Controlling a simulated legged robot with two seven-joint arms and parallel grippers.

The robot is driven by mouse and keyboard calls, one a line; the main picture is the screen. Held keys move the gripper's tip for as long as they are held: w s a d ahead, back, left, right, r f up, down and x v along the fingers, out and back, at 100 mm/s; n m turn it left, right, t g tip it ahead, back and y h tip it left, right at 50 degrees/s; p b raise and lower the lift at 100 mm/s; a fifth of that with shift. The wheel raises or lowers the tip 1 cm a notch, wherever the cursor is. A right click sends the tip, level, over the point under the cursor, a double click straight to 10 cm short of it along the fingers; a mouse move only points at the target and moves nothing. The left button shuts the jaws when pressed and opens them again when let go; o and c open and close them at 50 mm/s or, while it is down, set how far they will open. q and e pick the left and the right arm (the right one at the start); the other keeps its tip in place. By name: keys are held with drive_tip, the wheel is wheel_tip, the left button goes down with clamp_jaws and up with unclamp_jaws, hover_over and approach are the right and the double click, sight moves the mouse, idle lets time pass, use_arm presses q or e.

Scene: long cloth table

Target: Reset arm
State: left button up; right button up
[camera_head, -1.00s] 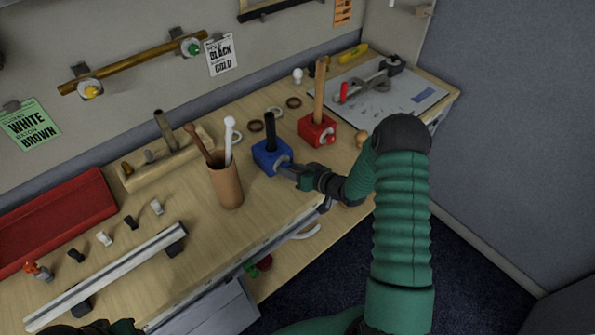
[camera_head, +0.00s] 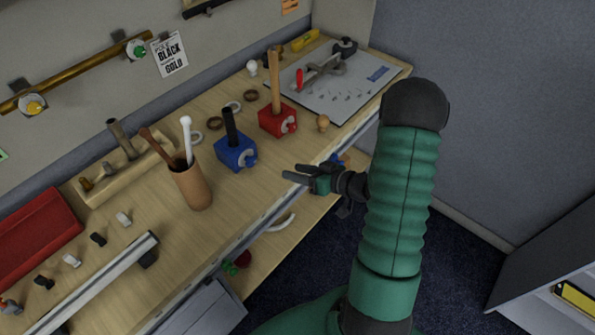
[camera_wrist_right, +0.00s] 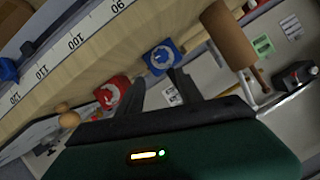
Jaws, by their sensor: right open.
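My right gripper (camera_head: 298,177) is open and empty near the front edge of the wooden table (camera_head: 180,245) in the head view. It is apart from the blue block (camera_head: 235,153), to the right of and nearer than it. In the right wrist view its two fingers (camera_wrist_right: 155,88) stand apart with nothing between them. The blue block also shows in the wrist view (camera_wrist_right: 161,58), beside the red block (camera_wrist_right: 112,92). My right arm (camera_head: 398,200) comes in from the bottom of the head view. My left gripper does not show.
The red block (camera_head: 278,121) with a wooden post stands behind the blue one. A brown cup (camera_head: 192,187) with rods stands to the left. A red tray (camera_head: 35,240), a metal rail (camera_head: 100,285) and a grey board (camera_head: 345,88) are also on the table. Dark floor lies right of the table.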

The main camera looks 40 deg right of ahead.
drive_tip(key=shift+w, duration=0.1)
drive_tip(key=w+a+n+g+h, duration=0.1)
drive_tip(key=w+a+g+h, duration=0.25)
drive_tip(key=a+g, duration=0.2)
drive_tip(key=s+a+r+n+g, duration=0.1)
drive_tip(key=s+a+g, duration=0.4)
drive_tip(key=s+a, duration=0.7)
drive_tip(key=a, duration=0.3)
drive_tip(key=shift+a+r, duration=0.25)
drive_tip(key=shift+r, duration=0.05)
drive_tip(key=shift+s+d, duration=0.1)
drive_tip(key=shift+d, duration=0.2)
